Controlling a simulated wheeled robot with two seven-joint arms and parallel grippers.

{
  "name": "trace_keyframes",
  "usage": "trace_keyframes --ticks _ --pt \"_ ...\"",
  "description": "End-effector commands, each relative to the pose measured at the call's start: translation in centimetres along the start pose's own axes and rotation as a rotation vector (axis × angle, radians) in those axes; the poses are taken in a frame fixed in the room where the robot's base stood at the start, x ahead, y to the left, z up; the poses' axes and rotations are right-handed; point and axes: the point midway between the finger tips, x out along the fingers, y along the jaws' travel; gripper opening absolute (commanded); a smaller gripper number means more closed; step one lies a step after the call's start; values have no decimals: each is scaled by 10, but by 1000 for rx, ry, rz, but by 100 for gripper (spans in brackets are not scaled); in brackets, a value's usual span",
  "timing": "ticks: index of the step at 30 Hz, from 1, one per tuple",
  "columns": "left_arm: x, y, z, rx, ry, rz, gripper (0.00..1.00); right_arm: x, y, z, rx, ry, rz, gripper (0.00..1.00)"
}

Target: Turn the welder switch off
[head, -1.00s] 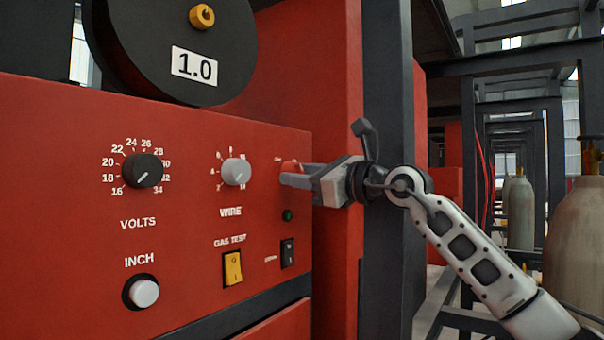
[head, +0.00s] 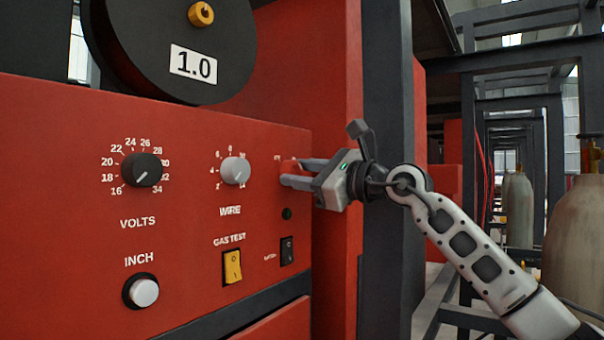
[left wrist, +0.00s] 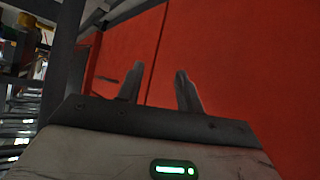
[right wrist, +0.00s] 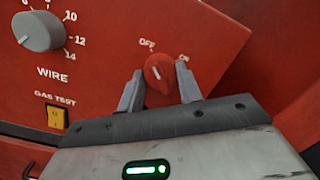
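The welder switch (right wrist: 160,73) is a round red knob with a white pointer mark, between the OFF and ON labels on the red panel. Its mark points up-left, toward OFF. My right gripper (right wrist: 159,88) is open, with one finger on each side of the knob and small gaps beside it. In the head view, the right gripper (head: 295,173) reaches the panel from the right and mostly hides the knob. The lamp (head: 287,214) below the knob is dark. My left gripper (left wrist: 158,82) is open and empty before a red surface, outside the head view.
The panel also has the volts knob (head: 142,170), the wire knob (head: 235,171), a white inch button (head: 144,292), a yellow gas test switch (head: 232,267) and a black rocker switch (head: 287,251). A dark post (head: 387,180) stands behind my right wrist. Gas cylinders (head: 573,235) stand at right.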

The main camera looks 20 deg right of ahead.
Motion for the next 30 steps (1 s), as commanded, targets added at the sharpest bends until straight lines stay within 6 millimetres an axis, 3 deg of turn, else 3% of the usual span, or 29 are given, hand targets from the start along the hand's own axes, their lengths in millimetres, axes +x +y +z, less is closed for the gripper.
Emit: trace_keyframes --ticks 1,3,14,21,30 --pt "0 0 0 0 -1 0 36 0 0 -1 -4 2 -1 46" --pt "0 0 1 0 -1 0 36 0 0 0 -3 2 -1 57" --pt "1 0 8 -1 -11 1 36 -7 0 -1 -2 0 -1 57" --pt "9 1 21 -2 -17 8 36 -52 2 -5 -5 2 -4 57" --pt "15 4 16 -26 30 26 36 -123 1 -4 -4 4 -3 57"
